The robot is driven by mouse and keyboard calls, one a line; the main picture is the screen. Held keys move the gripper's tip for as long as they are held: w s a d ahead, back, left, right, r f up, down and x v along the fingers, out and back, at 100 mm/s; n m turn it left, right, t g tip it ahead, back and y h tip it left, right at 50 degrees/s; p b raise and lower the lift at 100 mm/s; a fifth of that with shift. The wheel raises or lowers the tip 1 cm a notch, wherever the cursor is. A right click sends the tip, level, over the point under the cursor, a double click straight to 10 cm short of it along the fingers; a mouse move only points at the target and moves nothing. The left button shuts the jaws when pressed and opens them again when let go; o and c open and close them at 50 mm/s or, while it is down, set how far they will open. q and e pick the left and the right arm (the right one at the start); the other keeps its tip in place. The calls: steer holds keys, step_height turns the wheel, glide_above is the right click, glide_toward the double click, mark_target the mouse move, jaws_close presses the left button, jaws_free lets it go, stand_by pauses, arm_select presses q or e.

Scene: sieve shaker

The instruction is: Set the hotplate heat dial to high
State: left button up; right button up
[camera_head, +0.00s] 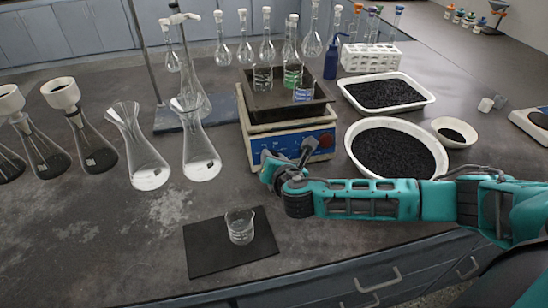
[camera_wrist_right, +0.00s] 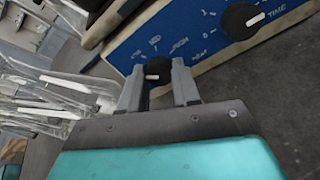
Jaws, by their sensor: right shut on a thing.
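The hotplate (camera_head: 257,131) has a cream body and a blue front panel, with a dark pan on top. In the right wrist view its blue panel (camera_wrist_right: 185,22) fills the top. The black heat dial (camera_wrist_right: 154,70) has a short white mark and small printed labels around it, too blurred to read surely. My right gripper (camera_wrist_right: 158,88) is shut on the heat dial, one finger on each side. In the head view this gripper (camera_head: 269,166) is at the panel's lower left, and the dial is hidden there. My left gripper is not in view.
A second dial (camera_wrist_right: 241,21), labelled TIME, is to the right on the panel. The dark pan (camera_head: 262,106) holds several beakers. White trays of black grains (camera_head: 425,104) stand right; flasks (camera_head: 199,155) stand left. A beaker (camera_head: 240,228) sits on a black mat (camera_head: 205,250) in front.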

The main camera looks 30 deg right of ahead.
steer(key=m, duration=0.3)
steer(key=shift+m, duration=0.4)
steer(key=m, duration=0.4)
steer(key=shift+f+m, duration=0.1)
steer(key=shift+m, duration=0.2)
steer(key=m, duration=0.3)
steer(key=shift+a+m+h+b, duration=0.1)
steer(key=shift+m+h+b, duration=0.2)
steer(key=shift+m, duration=0.1)
steer(key=m, duration=0.4)
steer(key=shift+m+b, duration=0.3)
steer(key=m, duration=0.5)
steer(key=shift+m, duration=2.2)
steer(key=o, duration=1.1)
steer(key=shift+r, duration=0.2)
steer(key=shift+c, duration=0.2)
